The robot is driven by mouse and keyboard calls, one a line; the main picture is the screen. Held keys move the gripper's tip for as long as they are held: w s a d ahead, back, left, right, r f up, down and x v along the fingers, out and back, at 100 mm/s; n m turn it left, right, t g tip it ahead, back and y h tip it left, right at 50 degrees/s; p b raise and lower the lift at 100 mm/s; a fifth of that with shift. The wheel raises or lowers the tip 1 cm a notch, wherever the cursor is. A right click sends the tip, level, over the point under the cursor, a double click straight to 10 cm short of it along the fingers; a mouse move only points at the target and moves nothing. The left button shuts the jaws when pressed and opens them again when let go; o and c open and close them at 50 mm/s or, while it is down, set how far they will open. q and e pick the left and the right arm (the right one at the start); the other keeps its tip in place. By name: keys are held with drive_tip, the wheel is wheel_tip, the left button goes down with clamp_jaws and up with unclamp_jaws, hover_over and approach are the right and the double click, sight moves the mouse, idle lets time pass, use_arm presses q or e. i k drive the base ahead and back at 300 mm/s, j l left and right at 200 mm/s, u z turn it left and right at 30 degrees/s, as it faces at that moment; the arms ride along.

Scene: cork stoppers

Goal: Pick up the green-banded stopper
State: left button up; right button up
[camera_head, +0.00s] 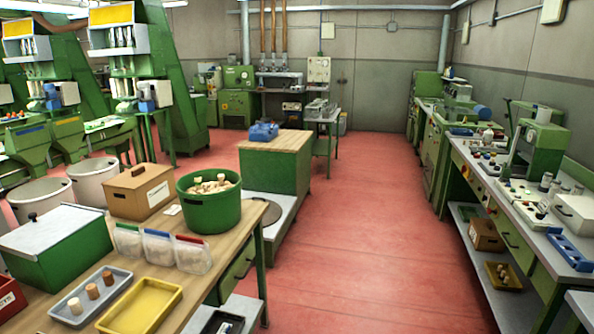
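Three small stoppers stand in a row on a grey-blue tray (72,321) at the lower left. A green tub (208,213) holds many loose cork stoppers (211,184); no green band shows there either. Neither of my grippers is in view.
The wooden bench also holds an empty-looking yellow tray (142,303), a green lidded box (68,258), a brown box (142,190) and three bags (158,249) with green, blue and red tops. Red floor (370,230) lies clear between this bench and the right-hand workbench (497,188).

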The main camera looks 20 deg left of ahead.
sight(198, 182)
drive_tip(key=i+u, duration=0.1)
drive_tip(key=i, duration=1.75)
drive_tip(key=i+u, duration=0.35)
drive_tip(key=i+l+u, duration=0.3)
drive_tip(key=i, duration=0.25)
drive_tip(key=j, duration=0.1)
